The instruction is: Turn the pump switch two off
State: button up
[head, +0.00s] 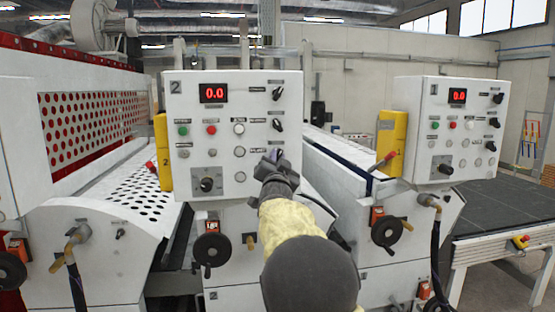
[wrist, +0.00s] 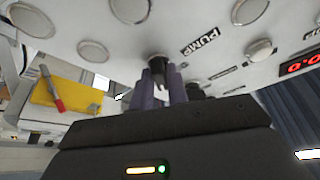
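The control panel marked 2 (head: 259,82) stands upright in the head view. A black knob switch (head: 278,125) sits at its right side with its handle slanted. In the wrist view, this knob (wrist: 158,64) is next to the label PUMP (wrist: 201,42). My gripper (head: 273,154) shows just below the knob in the head view. In the wrist view, my gripper's two purple fingers (wrist: 163,85) point at the knob, with a narrow gap between them. The gripper looks open and empty. I cannot tell whether the fingertips touch the knob.
Another black knob (head: 278,93) sits above the pump knob. Several round buttons lie left of it, including one white button (head: 239,129). Handwheels (head: 212,250) sit below.

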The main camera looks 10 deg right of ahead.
grip_shut()
jog(key=shift+f+n+y+b, duration=0.15)
jog(key=shift+n+y+b, duration=0.3)
jog(key=shift+b, duration=0.4)
jog(key=n+y+b, duration=0.2)
jog(key=n, duration=0.2)
jog(key=n+y+b, duration=0.2)
jog(key=n+b, duration=0.1)
jog(key=n, duration=0.1)
jog(key=n+y+b, duration=0.2)
jog(key=n, duration=0.2)
jog(key=shift+d+r+n+t, duration=0.2)
jog(key=shift+d+n+t, duration=0.1)
jog(key=shift+t, duration=0.1)
jog(key=shift+n+g+y+p, duration=0.35)
jog(key=shift+n+y, duration=0.8)
jog(key=shift+n, duration=0.9)
